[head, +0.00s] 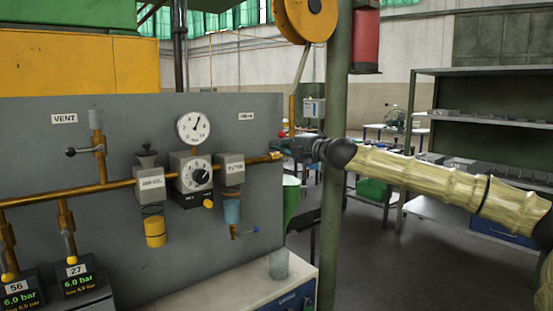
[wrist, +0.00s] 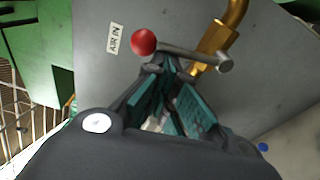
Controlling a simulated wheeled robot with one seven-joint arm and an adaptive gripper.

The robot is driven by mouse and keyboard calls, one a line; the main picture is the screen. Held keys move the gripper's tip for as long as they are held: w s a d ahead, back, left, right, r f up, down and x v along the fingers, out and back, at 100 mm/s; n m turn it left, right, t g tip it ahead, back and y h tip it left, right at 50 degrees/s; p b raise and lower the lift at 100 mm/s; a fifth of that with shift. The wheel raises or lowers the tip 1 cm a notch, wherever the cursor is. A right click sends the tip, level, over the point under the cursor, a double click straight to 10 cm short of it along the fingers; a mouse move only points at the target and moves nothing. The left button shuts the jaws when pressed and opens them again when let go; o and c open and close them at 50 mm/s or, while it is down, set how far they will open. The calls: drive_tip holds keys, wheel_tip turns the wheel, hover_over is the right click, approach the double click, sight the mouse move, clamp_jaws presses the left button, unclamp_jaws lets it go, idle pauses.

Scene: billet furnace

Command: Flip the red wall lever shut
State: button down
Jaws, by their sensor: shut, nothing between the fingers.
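The red wall lever shows in the wrist view as a red ball knob (wrist: 144,42) on a grey rod, which runs right to a brass valve (wrist: 208,45) on a bent brass pipe. In the head view, its small red knob (head: 282,134) shows at the panel's right edge, just above the brass pipe end. My gripper (wrist: 170,66) is shut and empty, with its fingertips close below the rod, between the ball and the valve. Whether they touch the rod I cannot tell. In the head view my gripper (head: 288,145) hides most of the lever.
The grey panel (head: 110,190) carries a gauge (head: 193,127), a regulator, a filter, a VENT lever and two pressure displays. A green post (head: 333,220) stands just behind my wrist. A ledge (head: 270,292) with a clear cup lies below. Shelving (head: 480,120) stands at right.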

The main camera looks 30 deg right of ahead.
drive_tip(key=shift+d+r+m+b, duration=0.2)
drive_tip(key=shift+d+m+b, duration=0.2)
drive_tip(key=shift+m+b, duration=0.35)
drive_tip(key=shift+w, duration=0.1)
drive_tip(key=s+b, duration=0.5)
drive_tip(key=s, duration=0.4)
drive_tip(key=shift+s+a, duration=0.25)
drive_tip(key=shift+a, duration=0.05)
idle(0.7)
idle(0.5)
